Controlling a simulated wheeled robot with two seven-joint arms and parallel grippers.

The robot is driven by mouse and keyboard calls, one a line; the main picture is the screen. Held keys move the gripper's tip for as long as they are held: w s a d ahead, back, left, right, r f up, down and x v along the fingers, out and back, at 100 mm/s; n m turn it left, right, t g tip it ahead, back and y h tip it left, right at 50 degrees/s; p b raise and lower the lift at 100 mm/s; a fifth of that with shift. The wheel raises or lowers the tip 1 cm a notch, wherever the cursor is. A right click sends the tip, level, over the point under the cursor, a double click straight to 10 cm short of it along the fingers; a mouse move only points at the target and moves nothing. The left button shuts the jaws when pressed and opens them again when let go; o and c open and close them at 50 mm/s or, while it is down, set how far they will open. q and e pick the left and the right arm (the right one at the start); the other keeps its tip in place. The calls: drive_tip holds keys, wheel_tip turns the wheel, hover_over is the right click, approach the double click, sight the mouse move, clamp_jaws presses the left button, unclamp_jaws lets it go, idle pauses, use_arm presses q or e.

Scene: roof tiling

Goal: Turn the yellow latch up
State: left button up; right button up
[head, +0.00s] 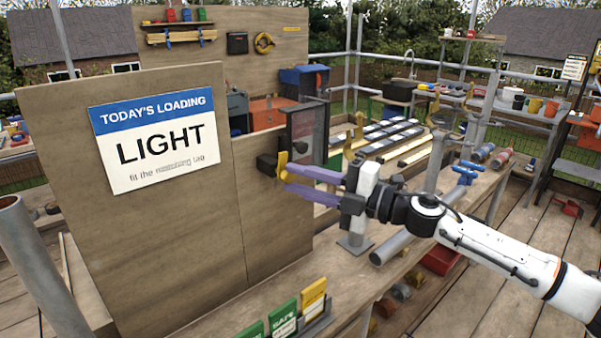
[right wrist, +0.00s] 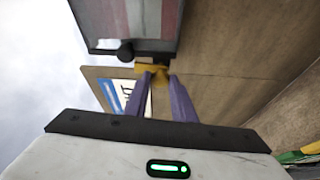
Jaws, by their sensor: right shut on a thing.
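The yellow latch (head: 282,162) is on the edge of the wooden panel, by a black knob (head: 266,165) and below a dark framed case (head: 307,133). My right gripper (head: 288,179), with purple fingers, reaches in from the right and is shut on the latch. In the right wrist view the latch (right wrist: 152,69) shows at the fingertips (right wrist: 158,80), beneath the dark case (right wrist: 130,25). The fingers hide part of the latch, so its exact angle is hard to tell. My left gripper is not in view.
A sign reading "LIGHT" (head: 158,140) hangs on the wooden panel (head: 200,220). Green and yellow cards (head: 284,318) stand in a rack on the bench below. A grey pipe (head: 395,246) and a blue-handled clamp (head: 465,172) lie near my right arm.

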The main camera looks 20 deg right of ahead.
drive_tip(key=shift+n, duration=0.5)
drive_tip(key=o, duration=1)
drive_tip(key=shift+d, duration=0.1)
drive_tip(key=shift+s+d+f, duration=0.1)
drive_tip(key=shift+s+d, duration=0.15)
drive_tip(key=b+v, duration=0.1)
drive_tip(key=v, duration=0.2)
drive_tip(key=b+v, duration=0.2)
drive_tip(key=v, duration=0.1)
drive_tip(key=b+v, duration=0.1)
drive_tip(key=v, duration=0.2)
drive_tip(key=shift+s+d+r+b, duration=0.1)
drive_tip(key=shift+s+r+b, duration=0.15)
drive_tip(key=shift+r+b, duration=0.1)
